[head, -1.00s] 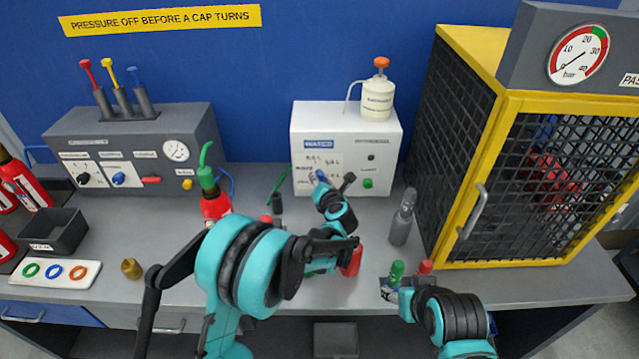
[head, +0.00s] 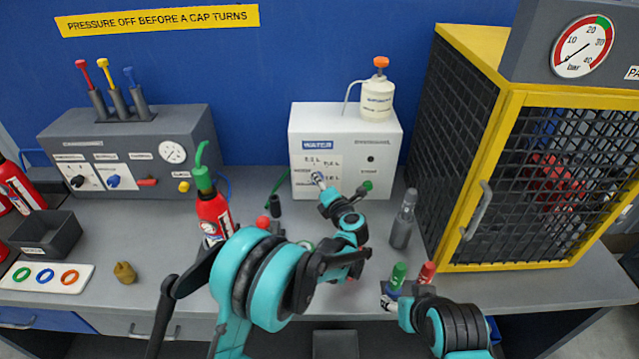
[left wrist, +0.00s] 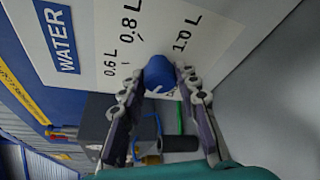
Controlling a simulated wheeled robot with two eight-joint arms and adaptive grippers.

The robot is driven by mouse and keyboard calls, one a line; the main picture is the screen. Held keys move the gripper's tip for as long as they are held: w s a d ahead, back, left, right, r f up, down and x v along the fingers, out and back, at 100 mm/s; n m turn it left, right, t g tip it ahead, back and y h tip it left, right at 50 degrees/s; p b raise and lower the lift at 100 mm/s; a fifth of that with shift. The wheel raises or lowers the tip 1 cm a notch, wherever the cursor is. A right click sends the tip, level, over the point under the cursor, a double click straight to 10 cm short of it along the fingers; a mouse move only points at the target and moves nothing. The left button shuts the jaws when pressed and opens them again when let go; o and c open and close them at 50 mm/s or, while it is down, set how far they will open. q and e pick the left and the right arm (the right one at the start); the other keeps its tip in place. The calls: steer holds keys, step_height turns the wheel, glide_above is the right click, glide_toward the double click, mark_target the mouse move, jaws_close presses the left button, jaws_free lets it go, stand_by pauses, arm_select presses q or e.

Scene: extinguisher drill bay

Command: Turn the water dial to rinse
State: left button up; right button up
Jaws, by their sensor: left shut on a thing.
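The blue water dial (left wrist: 160,75) is on the white WATER box, and it also shows small in the head view (head: 317,177). Labels for 0.6 L, 0.8 L and 1.0 L are printed around it. A short white mark shows on the dial's lower edge; the rinse label is not readable. My left gripper (left wrist: 163,80) has one finger on each side of the dial and is shut on it. My right gripper (head: 390,298) is low at the bench front, beside a green-topped and a red-topped item; its fingers are too small to judge.
The WATER box (head: 345,125) carries a white bottle (head: 377,96) with an orange top. A red extinguisher (head: 213,210) stands left of my left arm. A grey cylinder (head: 403,220) and a yellow-framed cage (head: 470,150) stand to the right.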

arm_select(q)
steer(key=o, duration=1.2)
steer(key=shift+c, duration=0.2)
steer(key=v, duration=1.2)
